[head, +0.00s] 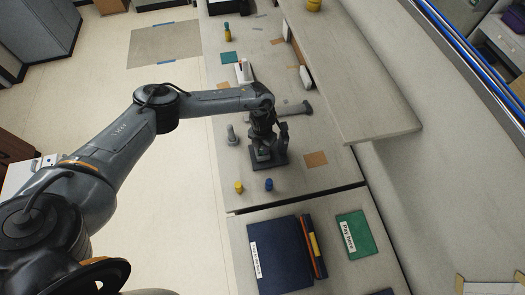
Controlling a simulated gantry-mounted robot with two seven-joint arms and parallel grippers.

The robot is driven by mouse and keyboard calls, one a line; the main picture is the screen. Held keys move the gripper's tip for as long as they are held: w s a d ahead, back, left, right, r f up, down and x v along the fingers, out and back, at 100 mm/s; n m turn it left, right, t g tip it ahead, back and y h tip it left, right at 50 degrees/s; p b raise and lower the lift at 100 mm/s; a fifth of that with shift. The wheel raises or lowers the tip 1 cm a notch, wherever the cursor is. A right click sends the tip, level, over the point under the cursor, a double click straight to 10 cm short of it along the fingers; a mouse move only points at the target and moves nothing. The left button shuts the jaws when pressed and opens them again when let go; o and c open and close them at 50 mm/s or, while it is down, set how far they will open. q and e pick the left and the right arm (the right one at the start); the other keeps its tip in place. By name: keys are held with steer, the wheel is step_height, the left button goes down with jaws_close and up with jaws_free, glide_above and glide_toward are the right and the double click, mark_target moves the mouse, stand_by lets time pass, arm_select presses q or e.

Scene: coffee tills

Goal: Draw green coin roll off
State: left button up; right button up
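My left gripper (269,141) points down over a small dark stand (280,160) on the counter. The gripper covers much of the stand, and whether its fingers are open or closed on something is unclear. A small greenish patch shows low at the gripper, too small to identify; I cannot make out a green coin roll for certain. A short yellow piece (239,187) and a short blue piece (269,184) stand on the counter in front of the stand. My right gripper is not in view.
A grey upright object (231,135) stands left of the stand. A brown square (315,159) lies to its right. A raised shelf (370,90) borders the right side. A dark blue binder (280,255) and a green "Pay here" card (356,235) lie on the nearer counter.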

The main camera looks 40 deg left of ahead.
arm_select(q)
jaws_close()
steer(key=shift+r+p, duration=0.3)
steer(key=shift+r, duration=0.1)
steer(key=shift+r+p, duration=0.6)
steer(key=shift+r, duration=0.2)
steer(key=shift+r+p, duration=1.8)
steer(key=shift+r, duration=0.6)
